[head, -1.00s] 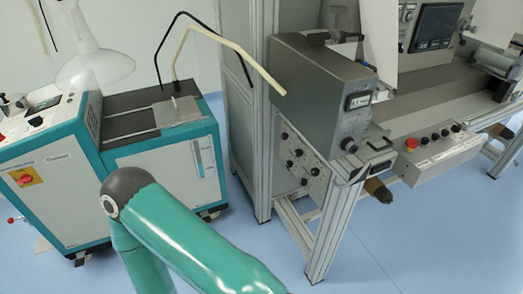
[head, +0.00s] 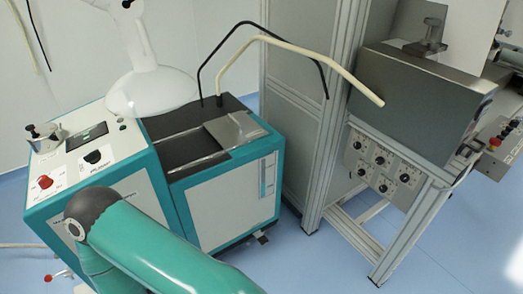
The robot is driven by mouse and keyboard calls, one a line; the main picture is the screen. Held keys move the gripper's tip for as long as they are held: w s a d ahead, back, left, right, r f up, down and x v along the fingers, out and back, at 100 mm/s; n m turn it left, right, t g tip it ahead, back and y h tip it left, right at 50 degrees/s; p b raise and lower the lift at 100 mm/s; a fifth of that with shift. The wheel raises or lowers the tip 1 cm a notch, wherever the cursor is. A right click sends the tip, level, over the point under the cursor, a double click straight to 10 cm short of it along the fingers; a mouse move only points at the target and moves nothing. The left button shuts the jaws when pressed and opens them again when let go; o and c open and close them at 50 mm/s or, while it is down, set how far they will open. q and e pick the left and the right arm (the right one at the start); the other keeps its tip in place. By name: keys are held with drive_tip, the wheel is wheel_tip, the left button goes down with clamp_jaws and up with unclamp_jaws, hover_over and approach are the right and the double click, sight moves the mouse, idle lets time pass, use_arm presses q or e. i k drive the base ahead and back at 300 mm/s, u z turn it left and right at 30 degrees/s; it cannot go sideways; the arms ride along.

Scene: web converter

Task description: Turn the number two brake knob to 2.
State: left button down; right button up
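A grey panel (head: 366,177) with several small black knobs is set in the side of the metal frame, below the grey housing (head: 417,100). Several knobs sit on it in rows. Their markings are too small to read, so I cannot tell which is the number two brake knob or where any knob points. The panel is seen at a slant. Neither of my grippers is in view. A teal link of my arm crosses the bottom left, apart from the panel in the picture.
A teal and white cabinet (head: 230,204) stands left of the frame, with a red button (head: 45,182) on top. A cream bent tube (head: 303,50) and a black one (head: 200,75) rise from it. Blue floor (head: 315,265) is clear before the frame.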

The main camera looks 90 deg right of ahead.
sight(379, 161)
drive_tip(key=z, duration=0.05)
drive_tip(key=i, duration=0.4)
drive_tip(key=z, duration=3.1)
drive_tip(key=k, duration=0.4)
drive_tip(key=z, duration=0.25)
drive_tip(key=i, duration=1.4)
drive_tip(key=u, duration=0.3)
